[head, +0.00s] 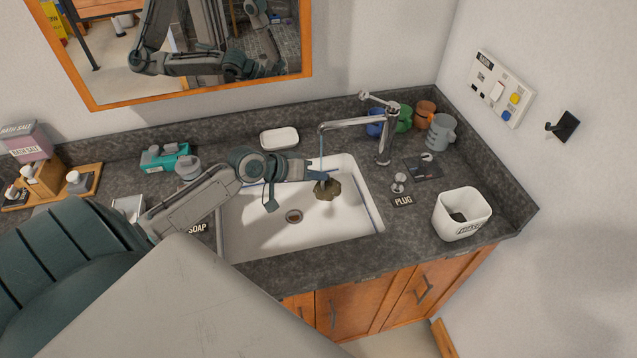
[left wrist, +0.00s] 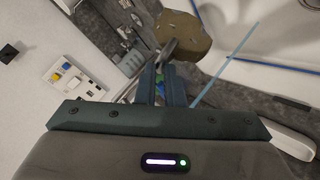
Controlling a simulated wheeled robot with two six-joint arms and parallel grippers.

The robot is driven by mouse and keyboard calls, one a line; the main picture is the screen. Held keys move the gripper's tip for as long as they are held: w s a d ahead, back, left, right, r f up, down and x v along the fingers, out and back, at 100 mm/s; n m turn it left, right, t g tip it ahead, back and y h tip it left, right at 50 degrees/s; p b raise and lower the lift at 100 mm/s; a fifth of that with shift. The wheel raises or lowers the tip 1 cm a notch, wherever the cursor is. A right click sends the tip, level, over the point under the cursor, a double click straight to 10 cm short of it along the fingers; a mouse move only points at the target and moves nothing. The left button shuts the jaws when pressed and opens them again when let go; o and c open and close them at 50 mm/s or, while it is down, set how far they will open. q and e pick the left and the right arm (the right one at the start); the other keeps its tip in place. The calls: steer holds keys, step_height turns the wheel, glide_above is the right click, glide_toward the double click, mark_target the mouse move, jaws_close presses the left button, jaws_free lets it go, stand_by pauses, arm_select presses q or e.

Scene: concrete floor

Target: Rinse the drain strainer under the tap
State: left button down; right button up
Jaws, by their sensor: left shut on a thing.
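The drain strainer (head: 327,189) is a brownish, rounded piece held over the right part of the white sink basin (head: 250,235). My left gripper (head: 310,171) is shut on it, near the tap's spout. In the left wrist view the strainer (left wrist: 187,36) juts beyond the closed fingers (left wrist: 165,85). The chrome tap (head: 383,135) runs a thin blue stream of water (head: 321,152). In the head view the stream comes down by the fingers and strainer; in the left wrist view it passes beside the strainer. I cannot tell whether it touches it. My right gripper is not in view.
The drain hole (head: 293,216) is bare. A white bin (head: 462,215) stands right of the sink, with a chrome plug (head: 399,182) by its label. Several mugs (head: 440,133) stand behind the tap. A soap dish (head: 279,139) lies behind the sink.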

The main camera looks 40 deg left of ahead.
arm_select(q)
steer(key=w+a+f+b, duration=0.2)
steer(key=w+a+b, duration=0.3)
steer(key=a+b, duration=0.1)
steer(key=shift+w+a, duration=0.35)
steer(key=shift+a, duration=0.3)
steer(key=shift+r, duration=0.1)
steer(key=shift+w+d, duration=0.15)
stand_by(0.3)
steer(key=shift+w+d, duration=0.25)
steer(key=shift+w, duration=0.1)
steer(key=shift+s+a, duration=0.1)
steer(key=shift+s, duration=0.05)
steer(key=shift+s+a+p, duration=0.3)
steer(key=shift+s, duration=0.1)
steer(key=shift+w+d, duration=0.1)
